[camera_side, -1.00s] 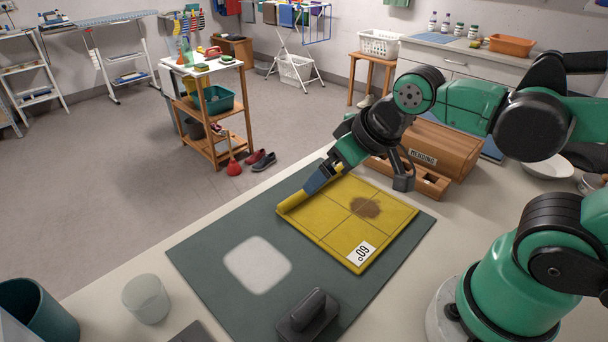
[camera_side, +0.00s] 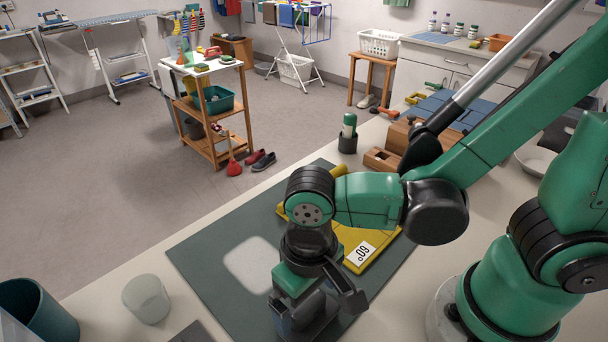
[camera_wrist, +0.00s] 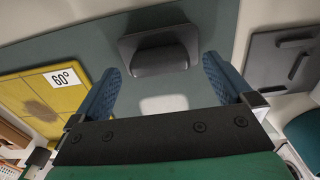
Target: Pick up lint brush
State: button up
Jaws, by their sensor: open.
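The lint brush, a dark grey block with a rounded raised handle (camera_wrist: 160,55), lies on the grey-green mat (camera_wrist: 70,62) in the wrist view. My gripper (camera_wrist: 162,66) is open, with one blue finger on each side of the brush's near end in that picture. Nothing is seen held, and I cannot tell whether the fingers touch the brush. In the side view my gripper (camera_side: 301,318) points down over the front of the mat (camera_side: 225,296) and hides most or all of the brush.
A frosted cup (camera_side: 146,299) and a teal container (camera_side: 42,312) stand left of the mat. A dark plate with bars (camera_wrist: 283,62) lies beside the mat.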

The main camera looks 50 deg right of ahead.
aim_at(309, 304)
jog(key=shift+f, duration=0.65)
jog(key=c, duration=1.3)
jog(key=shift+c, duration=0.2)
jog(key=shift+r, duration=0.1)
notch_tip(309, 304, up, 20)
